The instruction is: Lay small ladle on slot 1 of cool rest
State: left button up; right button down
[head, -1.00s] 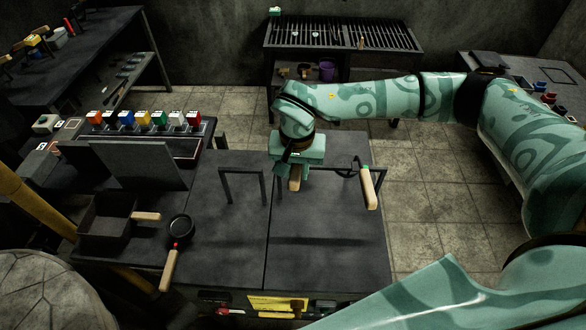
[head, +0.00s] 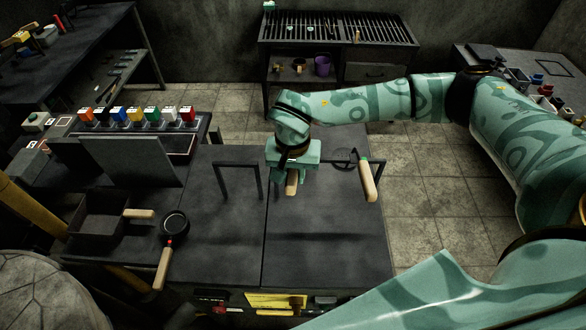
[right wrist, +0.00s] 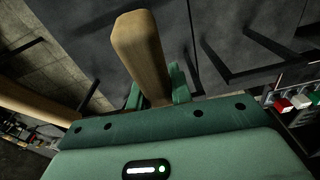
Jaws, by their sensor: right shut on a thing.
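My right gripper (head: 291,176) is shut on a pale wooden handle (head: 292,184), which also shows large in the right wrist view (right wrist: 140,45). I take it for the small ladle's handle; its bowl is hidden by my gripper and arm. The handle is above the dark table, between two black hoop-like supports: the left hoop (head: 237,164) and the right hoop (head: 377,160). They seem to be the cool rest; no slot numbers are readable. Another wooden-handled tool (head: 368,182) with a green band and dark ring lies at the right hoop. My left gripper is not in view.
A row of coloured blocks (head: 135,115) stands behind a tilted panel (head: 130,160). The front middle of the table (head: 320,245) is clear.

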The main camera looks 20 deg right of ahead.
jog(key=shift+f, duration=0.8)
jog(key=c, duration=1.2)
grip_release()
jog(key=shift+o, duration=0.2)
